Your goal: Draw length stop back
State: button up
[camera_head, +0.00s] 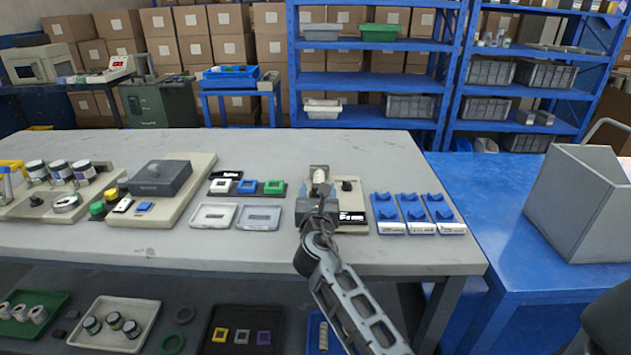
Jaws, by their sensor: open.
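My gripper (319,188) reaches over the middle of the grey table from the front and is open. Its fingers are at the left side of a small beige unit (349,198) with a black knob (347,186) on top and a black-and-white label (351,217) at its front. My gripper and wrist hide the unit's left part. I cannot tell which part is the length stop, or whether the fingers touch it. A larger beige machine (196,170) with a dark grey box (160,178) on top stands to the left.
Two shallow trays (213,216) and several small coloured frames (247,187) lie left of my gripper. Blue holders (412,208) stand close on the right. Jars (59,171) stand at the far left. A grey bin (585,205) sits on the blue table. Bare tabletop lies behind my gripper.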

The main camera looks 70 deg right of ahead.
aim_at(318, 184)
jog(key=x, duration=0.4)
jog(key=shift+w+d, duration=0.15)
jog(key=shift+d, duration=0.25)
grip_shut()
